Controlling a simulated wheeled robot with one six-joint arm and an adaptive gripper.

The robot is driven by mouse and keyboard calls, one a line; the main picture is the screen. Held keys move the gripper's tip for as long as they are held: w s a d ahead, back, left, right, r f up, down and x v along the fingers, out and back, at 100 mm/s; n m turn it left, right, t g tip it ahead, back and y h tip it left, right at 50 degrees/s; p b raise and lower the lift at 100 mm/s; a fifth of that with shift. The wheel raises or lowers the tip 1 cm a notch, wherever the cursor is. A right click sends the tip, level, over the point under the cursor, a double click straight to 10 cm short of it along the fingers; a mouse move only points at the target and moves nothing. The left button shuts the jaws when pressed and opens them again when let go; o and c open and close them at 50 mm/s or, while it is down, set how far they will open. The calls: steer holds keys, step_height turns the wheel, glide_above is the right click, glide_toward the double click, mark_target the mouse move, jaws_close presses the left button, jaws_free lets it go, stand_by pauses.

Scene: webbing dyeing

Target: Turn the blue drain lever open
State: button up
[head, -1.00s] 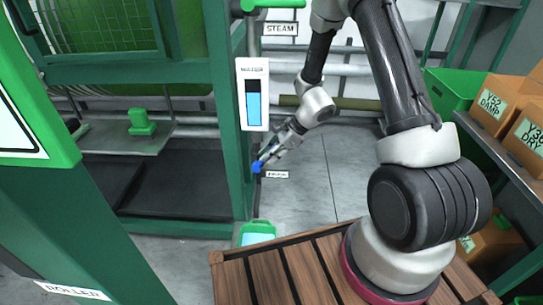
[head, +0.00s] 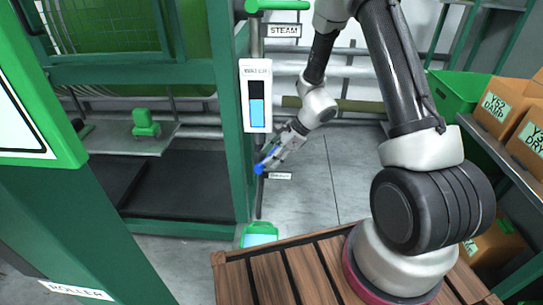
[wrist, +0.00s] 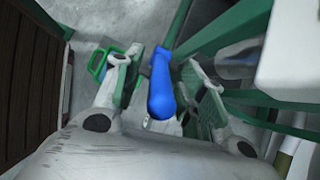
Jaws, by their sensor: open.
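The blue drain lever (head: 261,168) sits low on the green machine post, beside a small label (head: 280,176) in the head view. In the wrist view the blue lever (wrist: 161,88) lies between the two fingers of my gripper (wrist: 163,82). The fingers stand apart on either side of it, and I cannot tell whether either touches it. In the head view my gripper (head: 277,155) reaches down to the lever from the upper right and partly covers it.
The water gauge (head: 257,96) hangs on the post just above the lever, under the green steam handle (head: 277,5). A green bucket (head: 259,235) stands on the floor below. Boxes (head: 507,105) sit on a shelf at the right. The grey floor right of the lever is clear.

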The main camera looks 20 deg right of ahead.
steer(key=v, duration=1.1)
steer(key=shift+d+r, duration=0.2)
steer(key=shift+r, duration=0.15)
steer(key=shift+s, duration=0.1)
steer(key=shift+c, duration=0.7)
steer(key=shift+m, duration=0.3)
steer(key=d, duration=0.6)
steer(key=d+f, duration=0.1)
steer(key=d, duration=0.3)
steer(key=shift+s, duration=0.2)
jaws_close()
steer(key=w+a+f, duration=0.1)
steer(key=a+f, duration=0.5)
steer(key=a, duration=0.4)
steer(key=shift+n, duration=0.4)
